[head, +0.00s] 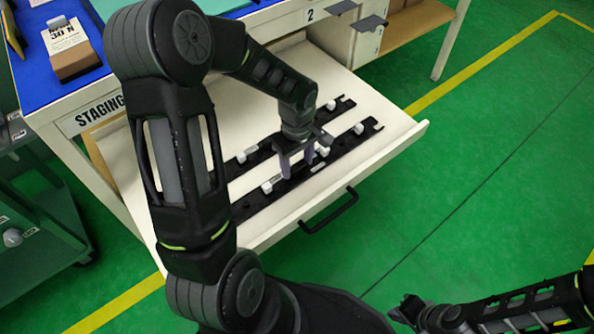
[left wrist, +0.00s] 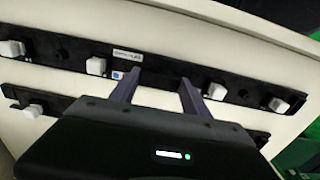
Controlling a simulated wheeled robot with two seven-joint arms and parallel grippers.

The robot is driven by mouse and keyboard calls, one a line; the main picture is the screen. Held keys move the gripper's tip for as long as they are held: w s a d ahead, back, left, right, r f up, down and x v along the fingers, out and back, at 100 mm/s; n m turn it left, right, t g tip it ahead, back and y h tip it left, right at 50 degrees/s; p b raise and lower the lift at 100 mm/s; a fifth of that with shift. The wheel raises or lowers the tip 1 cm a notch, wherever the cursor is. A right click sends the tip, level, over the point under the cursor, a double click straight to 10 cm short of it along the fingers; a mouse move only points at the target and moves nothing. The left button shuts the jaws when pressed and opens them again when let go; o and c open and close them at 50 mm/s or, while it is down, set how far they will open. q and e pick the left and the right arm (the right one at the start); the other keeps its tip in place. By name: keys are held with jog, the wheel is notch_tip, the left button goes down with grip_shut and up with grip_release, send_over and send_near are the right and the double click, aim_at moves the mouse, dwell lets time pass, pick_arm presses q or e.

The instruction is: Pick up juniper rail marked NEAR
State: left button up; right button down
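Two long black rails with white clips lie in the open drawer (head: 388,135). The nearer rail (head: 343,147) bears a small pale label, too small to read; it also shows as the upper rail in the left wrist view (left wrist: 160,65). The farther rail (head: 262,153) is partly hidden by my arm and shows lower in the left wrist view (left wrist: 68,104). My left gripper (head: 297,164) is open over the middle of the nearer rail, its fingers apart (left wrist: 160,82) with nothing held. Whether they touch the rail is unclear. My right gripper (head: 408,308) is at the bottom right, away from the drawer.
The drawer handle (head: 329,212) is at its front. A blue-topped staging table (head: 32,82) stands behind left with a labelled box (head: 74,60). A green cart (head: 40,215) is at the left. Green floor to the right is clear.

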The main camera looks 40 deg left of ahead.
aim_at(297, 166)
pick_arm(q)
grip_shut()
dwell(0.3)
jog(key=shift+r, duration=0.15)
notch_tip(297, 166, up, 10)
jog(key=p, duration=0.3)
dwell(0.6)
